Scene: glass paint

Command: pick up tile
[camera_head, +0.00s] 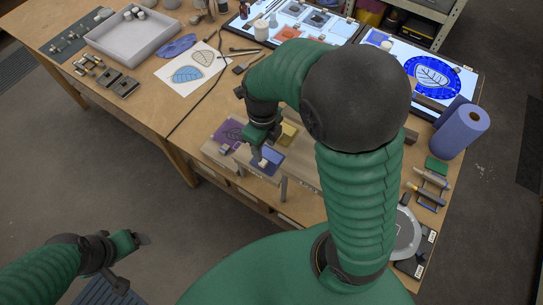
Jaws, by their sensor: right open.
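Several coloured glass tiles lie at the front of the workbench: a purple tile (229,130) with a dark drawn pattern, a blue tile (272,156), and a yellow tile (289,131). My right gripper (246,155) reaches down over the purple and blue tiles, open, with no tile seen held in it. Whether its fingertips touch a tile cannot be told. My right arm hides part of the bench behind it. My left gripper (127,243) hangs over the floor at lower left, away from the bench; its jaws are too small to judge.
On the bench are a grey tray (130,50), a paper with leaf drawings (193,69), a lit panel with a blue leaf disc (431,77), a blue paper roll (460,131) and hand tools (429,188).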

